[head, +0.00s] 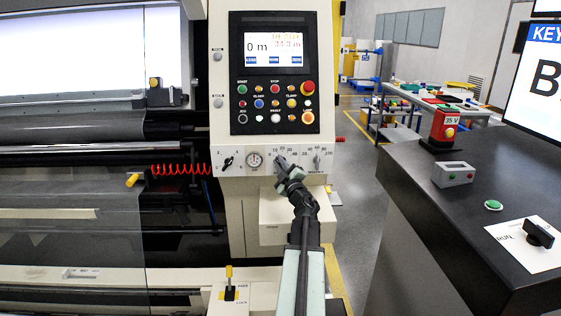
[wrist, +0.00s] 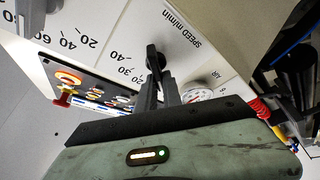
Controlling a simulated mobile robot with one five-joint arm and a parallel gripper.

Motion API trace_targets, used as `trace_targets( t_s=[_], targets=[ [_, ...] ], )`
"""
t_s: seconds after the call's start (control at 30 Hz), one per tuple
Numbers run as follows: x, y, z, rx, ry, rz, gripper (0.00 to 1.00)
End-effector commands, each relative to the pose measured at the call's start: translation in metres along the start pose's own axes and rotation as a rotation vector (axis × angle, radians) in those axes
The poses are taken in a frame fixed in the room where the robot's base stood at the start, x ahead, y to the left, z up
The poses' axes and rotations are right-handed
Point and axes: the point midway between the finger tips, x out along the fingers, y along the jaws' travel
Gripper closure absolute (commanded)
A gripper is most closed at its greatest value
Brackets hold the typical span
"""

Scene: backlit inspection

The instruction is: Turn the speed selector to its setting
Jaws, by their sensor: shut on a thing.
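The speed selector is a black knob (wrist: 153,58) on the white strip of the machine, beside the printed "SPEED m/min" and a scale with 20, 30 and 40. In the head view it is mostly hidden by my gripper (head: 283,167), below the button panel. In the wrist view the two dark fingers of my gripper (wrist: 160,80) are shut on the knob, one on each side. Which mark the knob points to I cannot tell.
A round gauge (head: 254,160) sits just left of the selector, and another knob (head: 317,161) with its own scale just right. The button panel (head: 275,103) is above. A dark counter (head: 455,215) stands at the right, with grey floor between.

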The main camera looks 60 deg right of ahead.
Motion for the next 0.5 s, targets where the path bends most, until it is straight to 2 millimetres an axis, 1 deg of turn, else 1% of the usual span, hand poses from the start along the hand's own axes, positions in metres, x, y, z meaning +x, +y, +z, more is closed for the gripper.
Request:
trace_targets(
  t_s=[0.03,0.2,0.5],
  targets=[
    [0.0007,0.0033,0.0008,-0.022,-0.004,-0.007,1.0],
    [0.0004,0.0016,0.0015,-0.091,-0.004,-0.035,1.0],
    [-0.0002,0.0,0.0026,-0.142,-0.005,-0.055,1.0]
  ],
)
